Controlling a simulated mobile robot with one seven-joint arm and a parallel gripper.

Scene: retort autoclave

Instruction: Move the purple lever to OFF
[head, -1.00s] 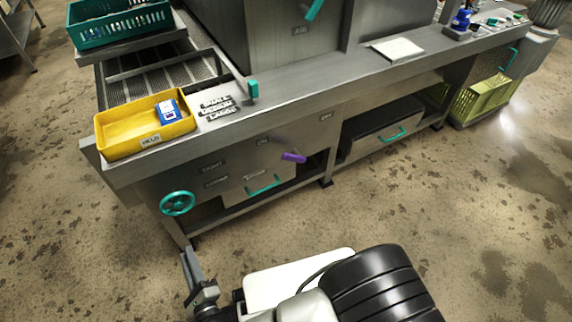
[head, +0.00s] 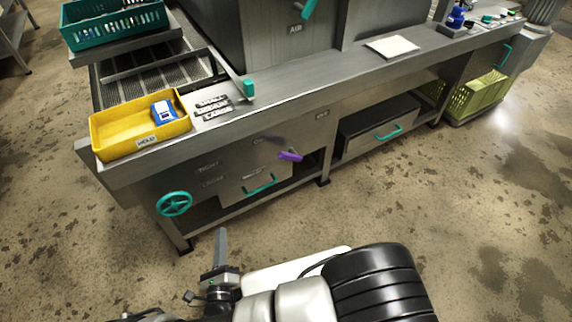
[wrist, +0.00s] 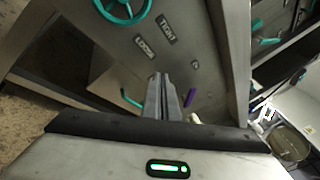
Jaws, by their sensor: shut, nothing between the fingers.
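The purple lever (head: 290,156) sticks out from the front panel of the bench. Its grip lies a little right of a label that reads ON or similar (head: 259,140), and the OFF label (head: 322,115) is farther up and right. The lever also shows in the wrist view (wrist: 189,97), just right of the fingertips. My gripper (head: 221,240) is in front of the bench, low and left of the lever, apart from it. In the wrist view its fingers (wrist: 162,82) are together and empty.
A teal handwheel (head: 174,203) and a drawer with a teal handle (head: 259,184) are on the bench front near my gripper. A yellow HOLD tray (head: 113,146) sits on the bench top at left. The floor before the bench is clear.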

